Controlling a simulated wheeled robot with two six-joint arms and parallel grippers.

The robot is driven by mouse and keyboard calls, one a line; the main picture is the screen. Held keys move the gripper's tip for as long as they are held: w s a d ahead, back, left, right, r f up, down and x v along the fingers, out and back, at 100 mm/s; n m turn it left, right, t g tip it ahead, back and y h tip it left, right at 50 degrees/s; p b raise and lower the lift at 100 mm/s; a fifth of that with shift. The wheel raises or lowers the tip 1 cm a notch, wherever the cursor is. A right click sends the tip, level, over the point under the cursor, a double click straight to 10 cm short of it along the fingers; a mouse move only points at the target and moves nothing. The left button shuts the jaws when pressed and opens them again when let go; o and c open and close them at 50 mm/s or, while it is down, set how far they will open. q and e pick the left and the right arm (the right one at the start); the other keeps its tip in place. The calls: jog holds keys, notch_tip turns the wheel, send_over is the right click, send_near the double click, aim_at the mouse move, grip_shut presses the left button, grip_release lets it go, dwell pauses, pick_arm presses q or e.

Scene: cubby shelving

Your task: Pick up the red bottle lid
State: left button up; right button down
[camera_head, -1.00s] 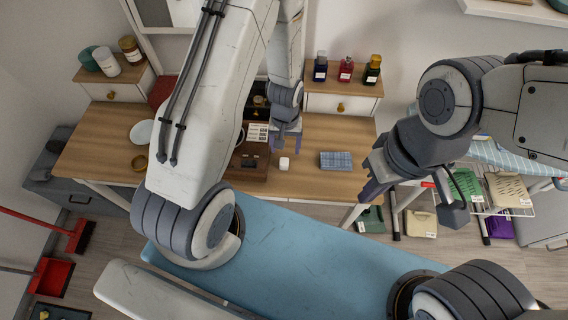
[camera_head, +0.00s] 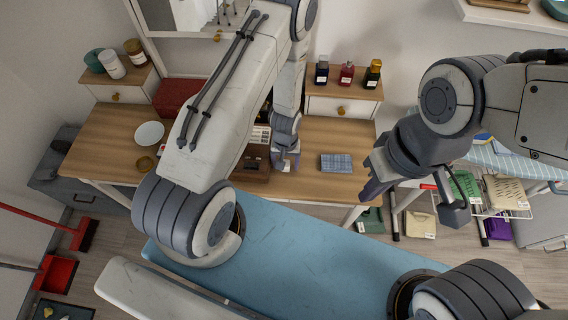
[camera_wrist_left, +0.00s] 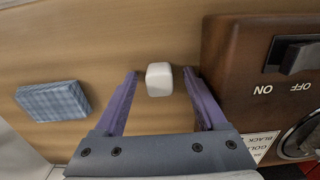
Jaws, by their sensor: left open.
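A red bottle (camera_head: 346,74) with a dark lid stands on the small drawer unit at the back, between a dark blue bottle and a black one. I see no separate red lid. My left gripper (camera_head: 287,163) is over the wooden desk, and in the left wrist view it (camera_wrist_left: 160,74) is open and empty. A small white rounded block (camera_wrist_left: 159,80) lies on the desk, showing in the gap between its fingertips. In the head view the gripper hides most of that block. My right gripper (camera_head: 372,178) hangs right of the desk; its finger gap is unclear.
A brown box with an ON/OFF switch (camera_wrist_left: 237,77) stands close beside the left fingers. A blue checked cloth-like block (camera_head: 336,162) lies to the right on the desk (camera_head: 330,130). A white plate (camera_head: 149,133) and a red box (camera_head: 178,96) are at left.

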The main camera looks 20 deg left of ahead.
pick_arm(q)
jog(key=shift+c, duration=0.3)
grip_shut()
jog(key=shift+r, duration=0.15)
